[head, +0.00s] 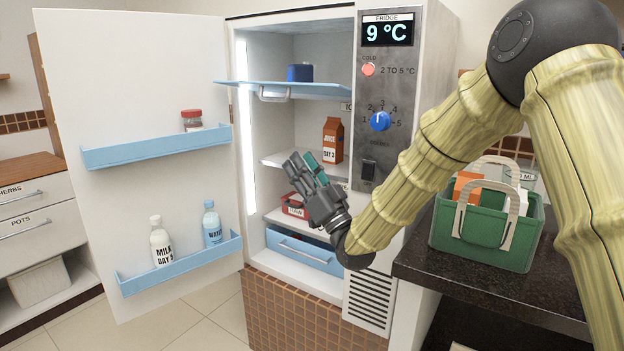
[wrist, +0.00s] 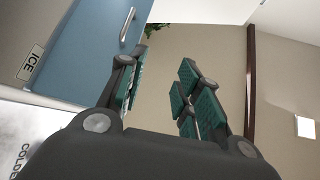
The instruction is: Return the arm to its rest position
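My gripper (head: 303,162) is raised in front of the open fridge (head: 255,140), left of the control panel, with its fingers pointing up and left. In the wrist view my gripper (wrist: 160,85) shows its teal finger pads apart, with nothing between them, so it is open and empty. My arm comes in from the right of the head view and bends down to the gripper. The gripper hides part of the fridge's inner shelves.
The fridge door (head: 140,70) stands wide open at left, with bottles (head: 160,242) in its lower rack. A blue shelf (head: 290,90) juts out above my gripper. A green basket (head: 485,238) with cartons stands on the dark counter (head: 480,285) below my arm.

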